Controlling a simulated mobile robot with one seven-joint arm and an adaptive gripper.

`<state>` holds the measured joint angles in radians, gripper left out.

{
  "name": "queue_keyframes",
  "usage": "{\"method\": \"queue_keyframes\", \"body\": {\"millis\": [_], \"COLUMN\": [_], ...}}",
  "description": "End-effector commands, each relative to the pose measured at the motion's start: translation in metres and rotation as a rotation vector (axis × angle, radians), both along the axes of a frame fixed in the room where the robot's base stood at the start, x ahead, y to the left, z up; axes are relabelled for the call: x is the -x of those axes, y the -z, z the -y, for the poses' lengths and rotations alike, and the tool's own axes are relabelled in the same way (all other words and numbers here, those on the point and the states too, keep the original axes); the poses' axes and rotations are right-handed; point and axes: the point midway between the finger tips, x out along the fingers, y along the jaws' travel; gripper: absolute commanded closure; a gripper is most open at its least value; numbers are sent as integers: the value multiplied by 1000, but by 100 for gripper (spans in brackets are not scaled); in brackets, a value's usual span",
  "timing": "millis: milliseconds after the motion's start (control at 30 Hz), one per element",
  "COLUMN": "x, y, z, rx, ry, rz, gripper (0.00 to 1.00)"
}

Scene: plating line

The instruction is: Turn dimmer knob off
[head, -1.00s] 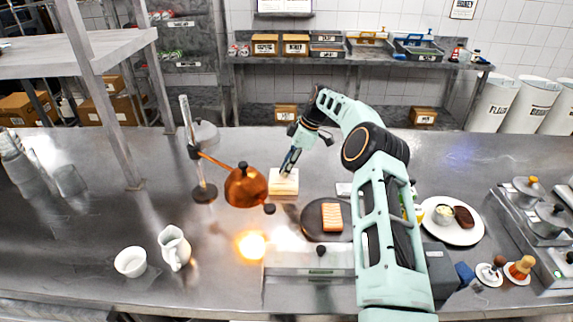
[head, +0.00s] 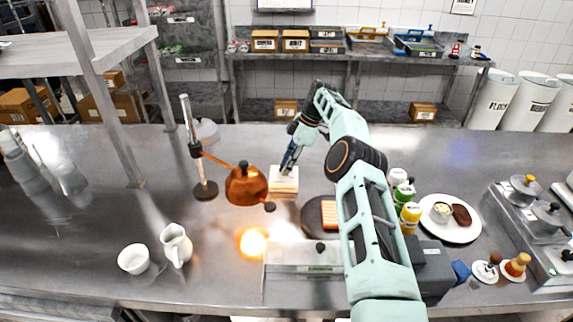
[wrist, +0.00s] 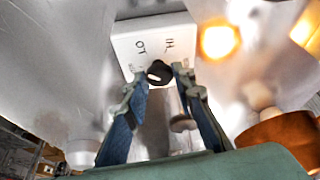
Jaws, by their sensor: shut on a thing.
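The dimmer is a small pale box (head: 284,184) on the steel counter, just right of the copper heat lamp (head: 246,186). In the wrist view its white face (wrist: 150,42) carries upside-down HI and LO marks. The black dimmer knob (wrist: 158,72) has a white pointer mark and sits between my fingertips. My gripper (wrist: 159,80) is shut on the knob, one blue-grey finger on each side. In the head view my gripper (head: 288,163) hides the knob. The lamp is lit, with a bright glow (head: 252,242) on the counter.
A dark round plate (head: 313,230) with an orange-topped item lies right of the dimmer. Squeeze bottles (head: 409,216) and a white plate (head: 470,232) stand farther right. A pitcher (head: 175,244) and white bowl (head: 133,259) stand front left. The lamp post (head: 196,150) rises left.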

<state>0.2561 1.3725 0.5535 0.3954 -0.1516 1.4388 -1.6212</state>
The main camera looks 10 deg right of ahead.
Motion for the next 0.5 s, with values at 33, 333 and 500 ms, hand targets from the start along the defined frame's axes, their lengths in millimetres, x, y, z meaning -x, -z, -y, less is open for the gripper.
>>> {"method": "queue_keyframes", "body": {"millis": [33, 333, 500], "x": [1, 0, 0], "y": [1, 1, 0], "z": [0, 0, 0], "rx": [1, 0, 0], "ry": [-1, -1, 1], "rz": [-2, -2, -1], "gripper": [100, 58, 58]}}
